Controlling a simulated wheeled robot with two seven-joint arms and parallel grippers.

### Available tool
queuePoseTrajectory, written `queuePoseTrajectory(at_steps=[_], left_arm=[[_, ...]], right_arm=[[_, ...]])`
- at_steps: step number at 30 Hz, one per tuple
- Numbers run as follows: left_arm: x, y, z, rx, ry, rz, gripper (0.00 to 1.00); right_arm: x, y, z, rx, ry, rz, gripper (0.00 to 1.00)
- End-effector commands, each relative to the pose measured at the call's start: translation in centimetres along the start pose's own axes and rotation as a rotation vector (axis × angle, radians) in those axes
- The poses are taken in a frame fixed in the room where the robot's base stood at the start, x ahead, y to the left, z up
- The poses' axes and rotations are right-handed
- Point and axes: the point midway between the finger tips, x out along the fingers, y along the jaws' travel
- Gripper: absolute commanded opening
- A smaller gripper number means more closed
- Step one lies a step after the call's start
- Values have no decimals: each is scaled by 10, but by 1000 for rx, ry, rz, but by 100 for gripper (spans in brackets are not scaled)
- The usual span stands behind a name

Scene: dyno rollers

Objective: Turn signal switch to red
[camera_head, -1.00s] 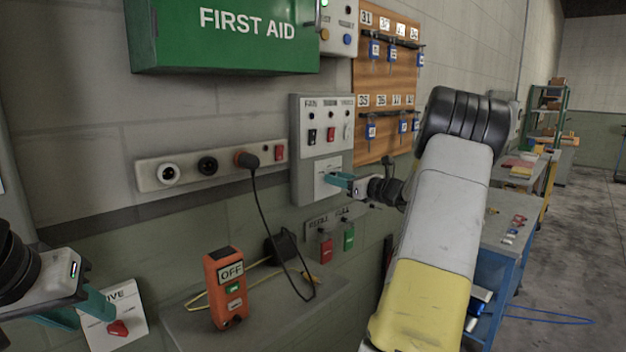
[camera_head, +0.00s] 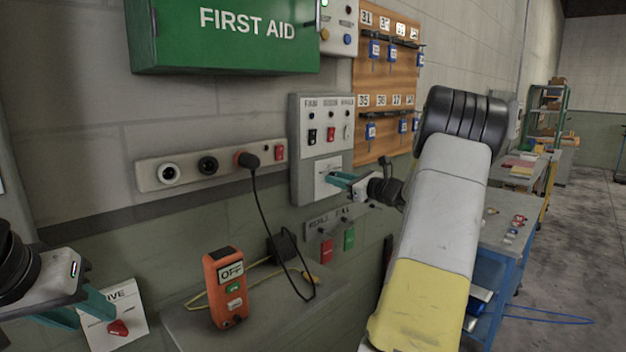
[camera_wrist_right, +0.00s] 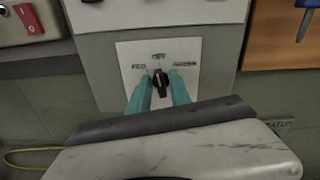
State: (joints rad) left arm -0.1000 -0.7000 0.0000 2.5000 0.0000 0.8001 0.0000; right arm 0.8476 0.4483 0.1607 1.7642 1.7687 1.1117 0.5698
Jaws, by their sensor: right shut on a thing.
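The signal switch is a black knob (camera_wrist_right: 160,84) on a white plate (camera_wrist_right: 128,62) in the right wrist view. The plate has a label at left that seems to read RED, one at top centre and one at right. The knob stands roughly upright, toward the top centre label. My right gripper (camera_wrist_right: 158,92) has its two teal fingers either side of the knob, shut on it. In the head view my right gripper (camera_head: 340,180) reaches the plate (camera_head: 328,166) and hides the knob. My left gripper (camera_head: 82,308) is at lower left, fingers apart and empty.
Above the plate is a panel (camera_head: 345,106) of small switches. A socket strip (camera_head: 220,164) with a plugged cable is to its left. An orange OFF box (camera_head: 222,290) stands on a grey shelf (camera_head: 290,318). A red knob (camera_head: 118,328) is near my left gripper.

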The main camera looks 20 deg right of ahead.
Motion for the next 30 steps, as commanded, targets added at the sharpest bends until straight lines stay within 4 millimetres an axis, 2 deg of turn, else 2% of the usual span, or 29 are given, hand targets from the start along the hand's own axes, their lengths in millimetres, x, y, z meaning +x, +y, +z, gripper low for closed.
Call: queuePoseTrajectory(at_steps=[18, 30], left_arm=[[0, 0, 0, 0, 0, 0, 36], [0, 0, 0, 0, 0, 0, 36]], right_arm=[[-1, 3, -2, -522, 3, 1, 0], [-1, 4, -3, -696, 3, 1, 0]])
